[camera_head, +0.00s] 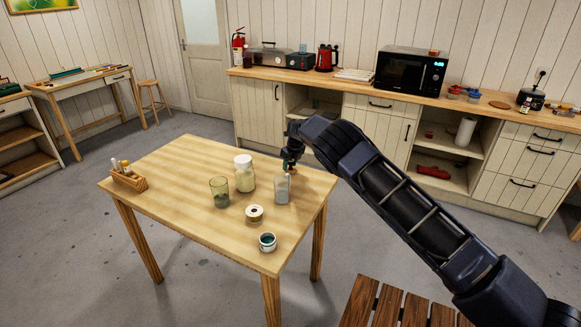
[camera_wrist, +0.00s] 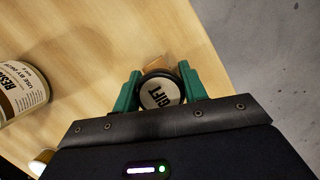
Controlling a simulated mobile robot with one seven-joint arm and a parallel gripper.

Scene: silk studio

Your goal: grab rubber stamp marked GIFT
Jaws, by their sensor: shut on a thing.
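A rubber stamp with a round, dark-rimmed pale top marked GIFT (camera_wrist: 158,95) sits between the green fingers of my gripper (camera_wrist: 160,84) in the wrist view. The fingers are shut on it from both sides. A bit of light brown material (camera_wrist: 155,62) shows just past the stamp; I cannot tell whether it belongs to it. In the head view my gripper (camera_head: 289,170) is low over the right back part of the wooden table (camera_head: 175,165), just behind a clear bottle (camera_head: 282,190). The stamp is mostly hidden there.
A wooden tray (camera_head: 130,182) is at the table's left. A labelled container (camera_wrist: 22,92) shows left in the wrist view. The table's back middle is clear.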

